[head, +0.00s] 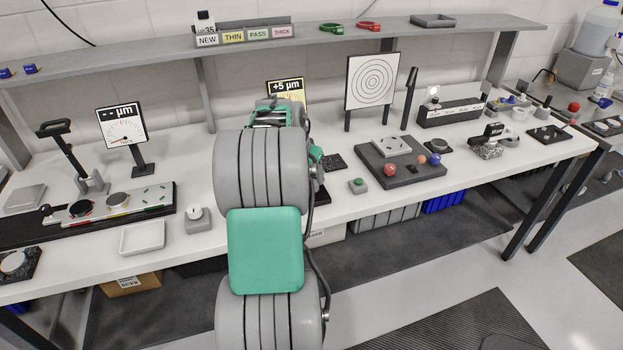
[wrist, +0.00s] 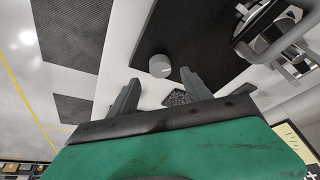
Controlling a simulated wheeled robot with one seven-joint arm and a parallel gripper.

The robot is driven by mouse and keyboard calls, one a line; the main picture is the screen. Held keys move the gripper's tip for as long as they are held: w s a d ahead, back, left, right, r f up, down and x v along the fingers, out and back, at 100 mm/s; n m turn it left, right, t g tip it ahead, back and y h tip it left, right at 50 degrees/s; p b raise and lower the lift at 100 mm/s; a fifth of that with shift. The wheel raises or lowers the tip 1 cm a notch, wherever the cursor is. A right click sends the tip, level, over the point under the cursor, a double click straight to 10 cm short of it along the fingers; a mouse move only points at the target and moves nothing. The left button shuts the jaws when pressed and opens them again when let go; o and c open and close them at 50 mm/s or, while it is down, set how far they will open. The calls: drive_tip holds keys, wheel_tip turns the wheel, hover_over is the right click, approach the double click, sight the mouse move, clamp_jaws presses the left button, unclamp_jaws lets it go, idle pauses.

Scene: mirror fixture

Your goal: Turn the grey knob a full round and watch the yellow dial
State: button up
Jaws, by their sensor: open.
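The grey knob (wrist: 160,66) is a short round cylinder on a dark base plate (wrist: 195,35) in the wrist view. My gripper (wrist: 159,78) is open, its two dark fingers apart, one to each side of the knob's near side in the picture. My arm also hides the knob and my gripper there.
A dark tray (head: 400,174) with several coloured balls stands right of my arm, with a small block with a green button (head: 357,186) beside it. A ringed target board (head: 372,80) rises behind. A metal fixture (wrist: 270,35) stands right of the knob in the wrist view.

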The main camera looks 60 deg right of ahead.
sight(313, 183)
drive_tip(key=x, duration=0.5)
drive_tip(key=shift+w+p, duration=0.1)
drive_tip(key=shift+p, duration=0.25)
drive_tip(key=shift+a, duration=0.1)
drive_tip(key=shift+c, duration=0.3)
clamp_jaws()
